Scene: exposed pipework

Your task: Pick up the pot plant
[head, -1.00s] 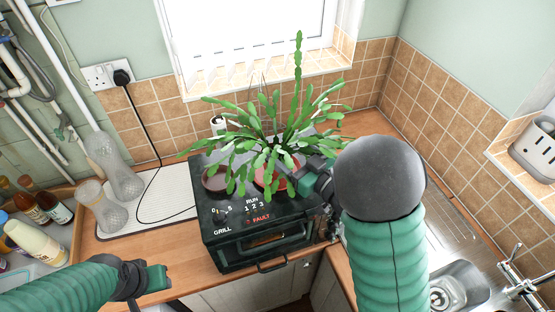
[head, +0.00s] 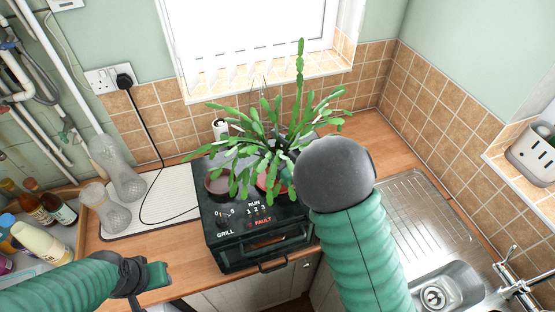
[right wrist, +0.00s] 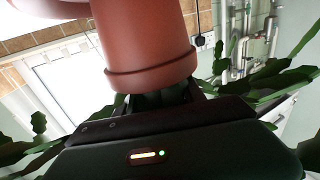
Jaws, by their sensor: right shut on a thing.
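The pot plant is a tall green cactus-like plant (head: 262,135) with long segmented stems in a terracotta pot (head: 266,181). In the head view it is at the top of a black grill oven, and my right arm hides part of it. In the right wrist view the pot (right wrist: 145,45) fills the upper middle, with stems on both sides. My right gripper (right wrist: 165,97) is shut on the pot plant near the pot's rim. I cannot tell whether the pot touches the oven. My left gripper (head: 154,277) is low at the left, apart from the plant; its jaw opening is unclear.
The black grill oven (head: 255,225) stands on the wooden counter, with a reddish dish (head: 217,182) on top. A white drying mat (head: 160,200) and glass vases (head: 117,170) are at the left. Bottles (head: 57,209) stand further left. The metal sink (head: 440,285) is at the right.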

